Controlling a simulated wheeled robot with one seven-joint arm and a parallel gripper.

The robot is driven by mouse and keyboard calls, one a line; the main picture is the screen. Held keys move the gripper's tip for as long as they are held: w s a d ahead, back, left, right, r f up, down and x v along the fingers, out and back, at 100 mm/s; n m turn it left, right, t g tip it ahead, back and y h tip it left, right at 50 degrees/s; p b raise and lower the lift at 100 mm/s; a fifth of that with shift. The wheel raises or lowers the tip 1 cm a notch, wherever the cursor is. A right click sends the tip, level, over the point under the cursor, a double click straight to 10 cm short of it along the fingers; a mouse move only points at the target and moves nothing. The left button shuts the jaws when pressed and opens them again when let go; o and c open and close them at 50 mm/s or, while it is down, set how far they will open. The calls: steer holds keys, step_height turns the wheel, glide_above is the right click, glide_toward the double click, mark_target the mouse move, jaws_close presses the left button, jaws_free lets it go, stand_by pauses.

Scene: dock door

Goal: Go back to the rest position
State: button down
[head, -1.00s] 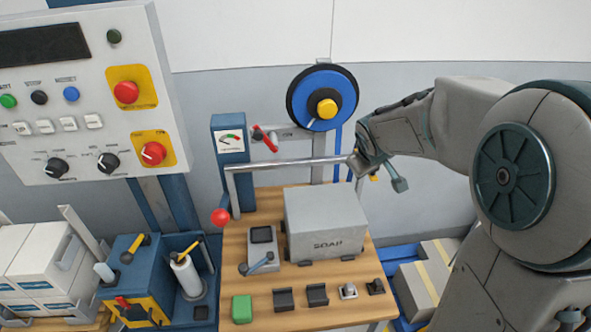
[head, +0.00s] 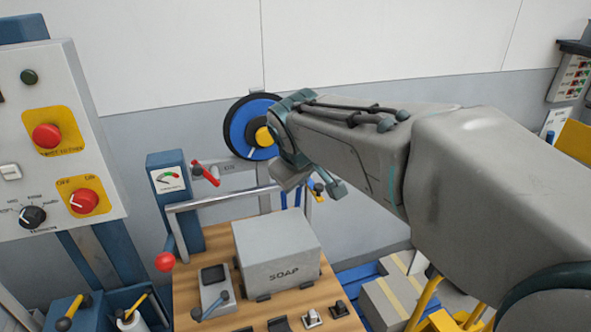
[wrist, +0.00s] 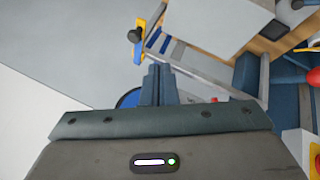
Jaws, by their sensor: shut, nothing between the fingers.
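My gripper (wrist: 159,72) shows in the wrist view with its two dark blue fingers together and nothing between them. In the head view my arm reaches in from the right, and my gripper (head: 318,188) hangs at its end, partly hidden by the wrist. It is above and to the right of the grey SOAP box (head: 277,255), apart from it, and in front of the blue reel (head: 240,128). The SOAP box sits on the wooden bench top (head: 195,290).
A control panel (head: 50,130) stands at the left. A strapped carton (head: 385,305) sits low at the right.

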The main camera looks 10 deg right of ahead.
steer(key=s+d+f+m+g, duration=0.1)
steer(key=s+f+m, duration=0.1)
steer(key=s, duration=0.4)
steer(key=s+d+f+m+g+y, duration=0.1)
steer(key=s+d+f+m, duration=0.1)
steer(key=s+f, duration=0.2)
steer(key=s+d+f+m+g, duration=0.1)
steer(key=s+f, duration=0.3)
steer(key=s, duration=0.4)
steer(key=shift+s+d+m+y, duration=0.15)
steer(key=shift+d+m+y, duration=0.15)
steer(key=shift+d+m, duration=0.45)
steer(key=shift+f, duration=0.1)
